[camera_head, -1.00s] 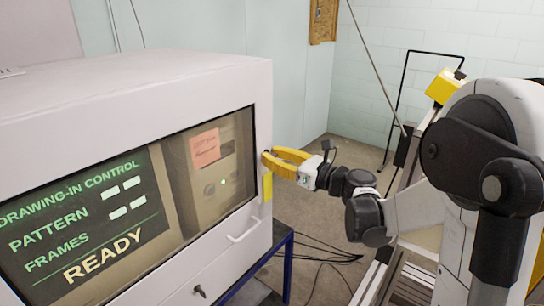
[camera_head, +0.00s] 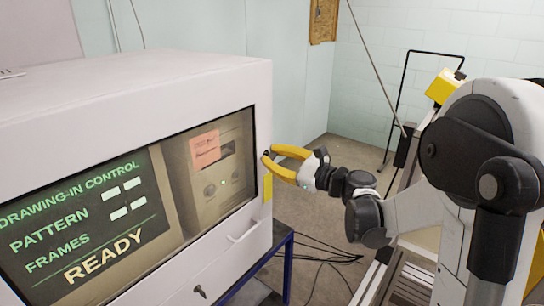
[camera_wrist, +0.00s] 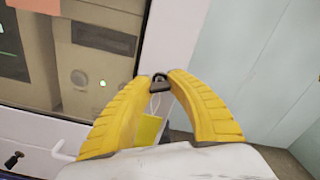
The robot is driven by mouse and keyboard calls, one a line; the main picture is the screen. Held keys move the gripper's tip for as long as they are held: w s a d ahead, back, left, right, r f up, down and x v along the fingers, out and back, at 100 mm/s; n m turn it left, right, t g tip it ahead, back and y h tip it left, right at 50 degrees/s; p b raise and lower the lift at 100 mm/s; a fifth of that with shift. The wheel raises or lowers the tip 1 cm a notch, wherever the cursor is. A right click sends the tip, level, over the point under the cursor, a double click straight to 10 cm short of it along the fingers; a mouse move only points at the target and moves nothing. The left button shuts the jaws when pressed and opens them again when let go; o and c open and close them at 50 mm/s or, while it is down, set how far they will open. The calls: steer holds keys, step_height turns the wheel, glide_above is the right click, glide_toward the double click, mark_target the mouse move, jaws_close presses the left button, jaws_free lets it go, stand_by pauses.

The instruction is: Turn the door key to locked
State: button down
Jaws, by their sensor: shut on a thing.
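My gripper (camera_head: 267,158) has its yellow fingers at the right edge of the white cabinet's front, beside the glass window. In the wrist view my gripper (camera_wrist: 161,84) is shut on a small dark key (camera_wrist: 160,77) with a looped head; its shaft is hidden. A yellow tag (camera_wrist: 149,130) hangs below the key on a pale loop, between the fingers. The tag (camera_head: 267,188) also shows below the fingers in the head view. The lock itself is hidden.
The cabinet's door has a white handle (camera_head: 243,233) and a second dark key or knob (camera_head: 199,291) low on the front. Behind the glass are a READY display (camera_head: 90,262) and a pink note (camera_head: 205,149). A blue stand (camera_head: 288,262) and cables lie below right.

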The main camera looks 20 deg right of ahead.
steer(key=n, duration=1.2)
steer(key=shift+n, duration=0.3)
stand_by(0.4)
steer(key=c, duration=1.2)
jaws_free()
steer(key=v, duration=1.2)
